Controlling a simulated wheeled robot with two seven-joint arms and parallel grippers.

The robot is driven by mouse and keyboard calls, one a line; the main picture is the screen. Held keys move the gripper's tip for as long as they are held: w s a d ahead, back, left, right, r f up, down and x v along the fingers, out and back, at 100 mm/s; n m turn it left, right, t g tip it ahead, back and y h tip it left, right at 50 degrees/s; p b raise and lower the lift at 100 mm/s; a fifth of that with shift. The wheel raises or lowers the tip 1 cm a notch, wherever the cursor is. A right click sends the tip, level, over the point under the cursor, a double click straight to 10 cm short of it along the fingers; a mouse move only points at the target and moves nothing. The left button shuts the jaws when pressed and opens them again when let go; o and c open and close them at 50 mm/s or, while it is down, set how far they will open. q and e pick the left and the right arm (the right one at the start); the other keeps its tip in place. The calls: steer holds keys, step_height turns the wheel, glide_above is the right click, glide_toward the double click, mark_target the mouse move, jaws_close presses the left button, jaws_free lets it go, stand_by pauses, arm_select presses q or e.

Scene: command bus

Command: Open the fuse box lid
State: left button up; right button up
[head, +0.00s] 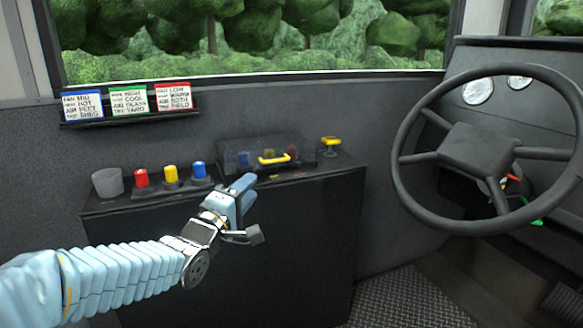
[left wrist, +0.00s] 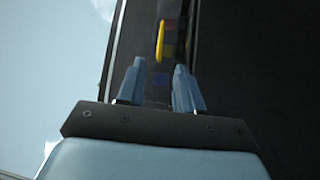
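The fuse box (head: 230,160) is a dark see-through box on top of the black cabinet, with its lid down. A yellow handle (head: 274,159) sits on its front side, and coloured fuses show dimly inside. My left gripper (head: 250,206) is in front of the cabinet, just below and in front of the box, apart from the handle. In the left wrist view its two blue fingers (left wrist: 161,83) are spread with nothing between them, and the yellow handle (left wrist: 159,40) shows beyond the fingertips. My right gripper is not in view.
A grey cup (head: 107,182) and red, yellow and blue fuses (head: 171,175) stand left of the box. A yellow knob-like piece (head: 331,142) is at its right. Labelled cards (head: 128,101) sit above. A steering wheel (head: 487,150) is at the right.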

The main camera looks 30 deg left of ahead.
mark_target(267, 153)
arm_select(q)
steer(key=w, duration=0.4)
steer(key=w+r, duration=0.1)
steer(key=w, duration=0.3)
steer(key=w+a, duration=0.1)
steer(key=w, duration=0.3)
steer(key=shift+w+r, duration=0.25)
steer(key=shift+w, duration=0.1)
jaws_close()
